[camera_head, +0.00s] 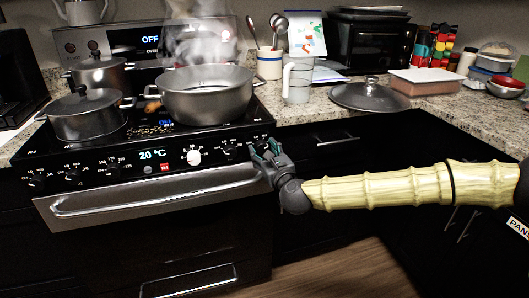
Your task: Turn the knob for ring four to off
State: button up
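The stove's front panel (133,172) carries a row of knobs and a display reading 20 °C. Black knobs sit at the left, among them the leftmost knob (37,182). A white-faced knob (194,157) is right of the display, with a black knob (230,151) to its right. The labels are too small to tell which is ring four. My gripper (265,155) is at the panel's right end, its fingers pointing towards the stove and covering that end. I cannot tell whether it touches a knob or how far its fingers are apart.
A large steaming pot (205,100) stands on the front right of the hob. A lidded pot (87,118) is at front left, another lidded pot (98,76) behind. The oven handle (150,194) juts out below the panel. A loose lid (369,97) and a jug (297,82) stand on the counter.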

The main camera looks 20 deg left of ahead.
jog(key=c, duration=0.7)
jog(key=shift+n, duration=0.4)
jog(key=n+p, duration=0.1)
jog(key=n, duration=0.4)
jog(key=shift+r, duration=0.15)
jog(key=n+p, duration=0.2)
jog(key=n, duration=0.4)
jog(key=shift+r+n+h, duration=0.15)
jog(key=shift+n+h, duration=0.15)
jog(key=shift+h, duration=0.1)
jog(key=n+p, duration=0.1)
jog(key=n, duration=0.5)
jog(key=shift+r+n+h+p, duration=0.1)
jog(key=shift+n+h+p, duration=0.2)
jog(key=shift+h+p, duration=0.1)
jog(key=n, duration=0.3)
jog(key=shift+t, duration=0.3)
jog(key=shift+a+n+p, duration=0.1)
jog(key=shift+n+p, duration=0.25)
jog(key=shift+n, duration=1.35)
